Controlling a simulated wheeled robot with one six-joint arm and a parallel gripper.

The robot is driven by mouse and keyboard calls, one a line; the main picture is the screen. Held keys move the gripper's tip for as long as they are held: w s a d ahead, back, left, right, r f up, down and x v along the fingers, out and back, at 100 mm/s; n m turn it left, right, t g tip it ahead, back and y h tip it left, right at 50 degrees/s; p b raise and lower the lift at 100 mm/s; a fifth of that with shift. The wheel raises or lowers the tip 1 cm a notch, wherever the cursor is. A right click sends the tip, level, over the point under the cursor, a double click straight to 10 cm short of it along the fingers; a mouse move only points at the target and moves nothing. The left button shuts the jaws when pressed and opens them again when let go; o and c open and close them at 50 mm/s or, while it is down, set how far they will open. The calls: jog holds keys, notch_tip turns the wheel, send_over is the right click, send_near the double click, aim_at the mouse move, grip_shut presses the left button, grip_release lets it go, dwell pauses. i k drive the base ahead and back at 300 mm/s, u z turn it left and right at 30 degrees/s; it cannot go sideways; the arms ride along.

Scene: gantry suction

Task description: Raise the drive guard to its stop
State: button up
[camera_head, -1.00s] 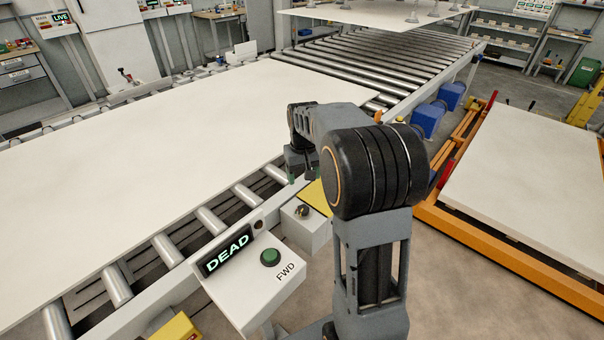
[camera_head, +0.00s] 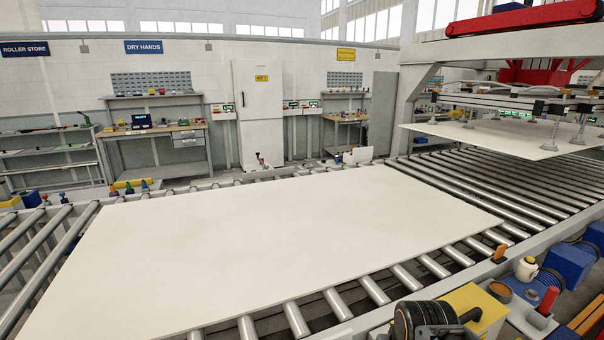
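A yellow cover (camera_head: 478,306) shows at the bottom right, beside the near rail of the roller conveyor. It may be the drive guard, but I cannot tell for sure, nor whether it is raised. My arm's black ribbed joint stands in front of its left part at the bottom edge. My gripper is not in view.
A large white board (camera_head: 270,245) lies on the conveyor rollers (camera_head: 420,276). At the right, suction cups on a red gantry (camera_head: 520,30) hold another white board (camera_head: 500,138) above the rollers. An orange piece (camera_head: 499,253) and a red handle (camera_head: 547,300) stand near the rail.

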aim_at(476, 310)
jog(key=u, duration=2)
jog(key=k, duration=0.9)
jog(key=z, duration=1.55)
jog(key=i, duration=0.5)
jog(key=z, duration=0.05)
